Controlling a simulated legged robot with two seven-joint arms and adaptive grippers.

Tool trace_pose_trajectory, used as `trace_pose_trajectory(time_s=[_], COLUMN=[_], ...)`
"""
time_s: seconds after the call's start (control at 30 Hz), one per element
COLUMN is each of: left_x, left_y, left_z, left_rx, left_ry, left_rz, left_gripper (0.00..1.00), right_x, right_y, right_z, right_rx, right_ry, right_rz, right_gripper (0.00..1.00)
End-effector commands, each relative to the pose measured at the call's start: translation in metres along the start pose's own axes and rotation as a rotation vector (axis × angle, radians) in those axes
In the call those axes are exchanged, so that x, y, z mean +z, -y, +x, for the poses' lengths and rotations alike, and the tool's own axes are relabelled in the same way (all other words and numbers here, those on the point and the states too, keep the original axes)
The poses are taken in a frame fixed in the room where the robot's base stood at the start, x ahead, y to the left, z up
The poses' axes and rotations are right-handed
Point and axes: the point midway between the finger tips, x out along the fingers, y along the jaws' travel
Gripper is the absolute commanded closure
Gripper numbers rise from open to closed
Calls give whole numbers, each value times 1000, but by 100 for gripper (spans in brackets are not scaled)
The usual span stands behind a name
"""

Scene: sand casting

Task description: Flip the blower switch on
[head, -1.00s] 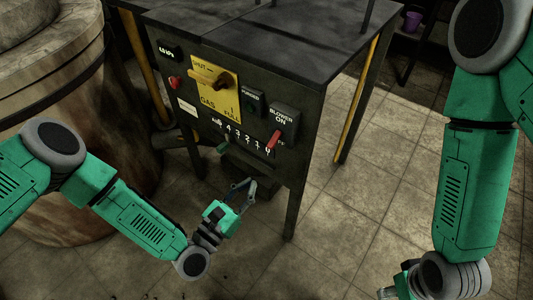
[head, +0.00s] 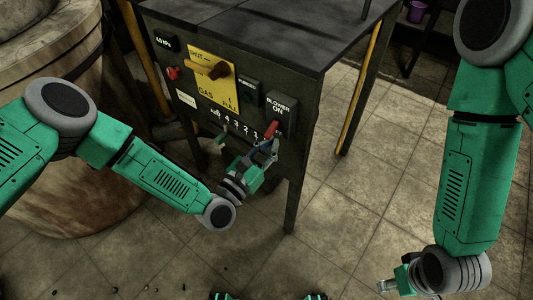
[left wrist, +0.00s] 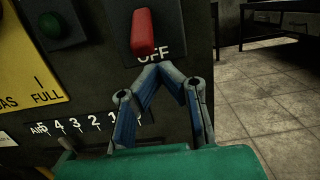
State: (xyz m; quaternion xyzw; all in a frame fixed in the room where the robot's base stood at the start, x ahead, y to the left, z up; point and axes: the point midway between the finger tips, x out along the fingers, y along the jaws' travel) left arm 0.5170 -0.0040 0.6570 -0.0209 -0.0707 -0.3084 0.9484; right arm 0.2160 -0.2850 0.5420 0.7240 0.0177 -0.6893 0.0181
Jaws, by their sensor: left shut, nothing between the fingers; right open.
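The blower switch (head: 271,129) is a red lever on a dark plate marked "BLOWER ON" at the right end of the panel. In the left wrist view the red lever (left wrist: 143,32) hangs down toward the word "OFF" beneath it. My left gripper (head: 270,148) is shut and empty just below the lever. In the left wrist view its closed fingertips (left wrist: 160,70) sit under the lever's lower end, over the "OFF" label; I cannot tell whether they touch it. My right gripper (head: 388,286) is open, low at the right and far from the panel, partly cut off by the frame.
The control panel (head: 188,125) also has a yellow gas plate with a lever (head: 218,70), a red button (head: 173,73), a green button (head: 246,97) and a green air lever (head: 220,138). A wooden barrel-like body stands left. Tiled floor (head: 350,220) is open right.

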Motion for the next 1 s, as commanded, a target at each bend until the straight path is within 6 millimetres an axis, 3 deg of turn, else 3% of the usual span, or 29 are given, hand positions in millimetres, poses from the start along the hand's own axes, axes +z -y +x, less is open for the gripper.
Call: trace_pose_trajectory(time_s=[0.2,1.0], left_x=[13,19], left_y=[-1,-1], left_z=[-6,-8], left_rx=[1,0], left_ry=[0,-70], left_rz=[-2,-1], left_gripper=[100,100], right_x=[0,-1], right_y=[0,0], right_z=[-2,-13], right_rx=[0,0], right_ry=[0,0], right_rz=[-1,-1], right_gripper=[57,57])
